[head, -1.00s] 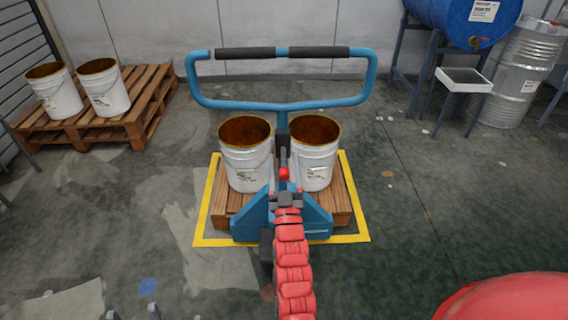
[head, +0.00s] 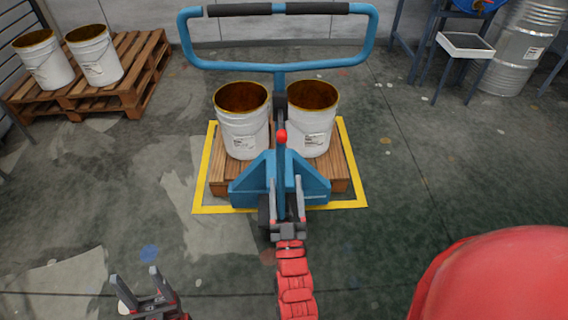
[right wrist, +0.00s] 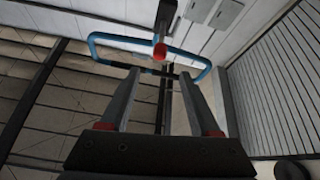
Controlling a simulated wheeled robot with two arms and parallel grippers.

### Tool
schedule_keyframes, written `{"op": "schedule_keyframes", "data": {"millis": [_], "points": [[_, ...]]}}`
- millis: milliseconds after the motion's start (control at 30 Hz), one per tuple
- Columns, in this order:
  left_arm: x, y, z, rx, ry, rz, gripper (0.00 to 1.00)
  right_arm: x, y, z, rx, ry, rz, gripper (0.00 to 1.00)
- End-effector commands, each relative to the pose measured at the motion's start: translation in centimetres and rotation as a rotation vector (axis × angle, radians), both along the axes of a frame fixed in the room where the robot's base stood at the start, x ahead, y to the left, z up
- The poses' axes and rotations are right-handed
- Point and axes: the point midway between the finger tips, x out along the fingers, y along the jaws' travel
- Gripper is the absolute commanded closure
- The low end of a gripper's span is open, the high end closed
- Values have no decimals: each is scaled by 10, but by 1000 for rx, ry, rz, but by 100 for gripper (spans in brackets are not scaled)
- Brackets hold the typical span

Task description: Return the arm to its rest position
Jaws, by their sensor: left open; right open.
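My right gripper (head: 286,188) is open and empty in front of the blue pallet truck (head: 300,190). The truck's red knob (head: 281,136) on its dark upright stem is beyond the fingertips and apart from them. In the right wrist view the two fingers of this gripper (right wrist: 160,90) stand wide, and the red knob (right wrist: 160,52) shows in the gap beyond them. The blue loop handle (head: 277,68) with black grips rises behind. My left gripper (head: 136,276) is open and empty at the lower left, above bare floor.
Two white buckets (head: 242,130) with brown contents stand on a wooden pallet (head: 219,180) inside a yellow floor frame (head: 204,165). Two more sit on a pallet at the left (head: 145,90). A steel drum (head: 512,50) and a small tray stand (head: 465,45) are at upper right. The floor between is clear.

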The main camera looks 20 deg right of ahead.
Motion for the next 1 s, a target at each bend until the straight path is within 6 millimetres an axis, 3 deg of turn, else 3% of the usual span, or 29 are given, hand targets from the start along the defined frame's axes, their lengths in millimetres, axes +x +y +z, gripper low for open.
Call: {"op": "schedule_keyframes", "data": {"millis": [200,733,867,1000], "points": [[0,0,-1,0,0,0,36,-15,3,-8,0,1,-1,37],[0,0,0,0,0,0,36,-15,4,-6,0,-5,0,37],[0,0,12,0,0,0,36,-23,11,22,-1,-112,43,37],[0,0,38,0,0,0,36,-56,21,80,-1,-386,162,37]]}}
